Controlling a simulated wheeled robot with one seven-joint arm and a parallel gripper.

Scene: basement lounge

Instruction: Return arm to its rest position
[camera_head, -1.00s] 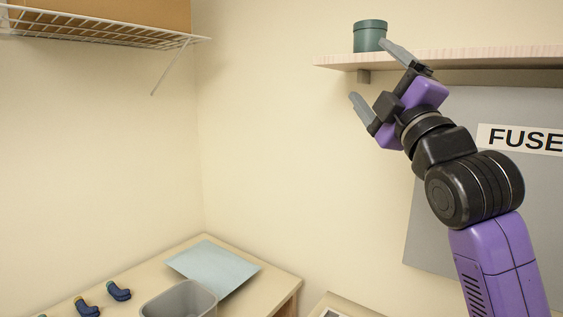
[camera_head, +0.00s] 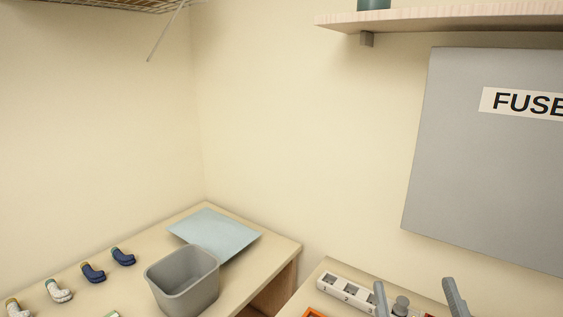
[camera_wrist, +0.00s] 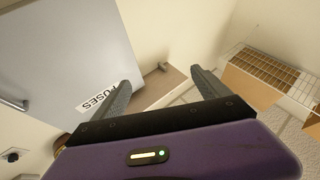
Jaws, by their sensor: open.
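My gripper (camera_head: 415,300) shows at the bottom right of the head view, only its two grey fingertips in frame. The fingers are apart, with nothing held between them. In the wrist view my gripper (camera_wrist: 163,88) is open and empty, its fingers pointing up past the wooden wall shelf. The rest of my arm is out of the head view. A dark green canister (camera_head: 374,4) stands on the wall shelf (camera_head: 440,18), cut off by the top edge of the head view.
A grey bin (camera_head: 182,280), a pale blue sheet (camera_head: 214,235) and several small sock-shaped items (camera_head: 93,273) are on the left table. A numbered white block (camera_head: 347,291) lies on the right table by my fingers. The grey fuse panel (camera_head: 485,170) hangs on the wall.

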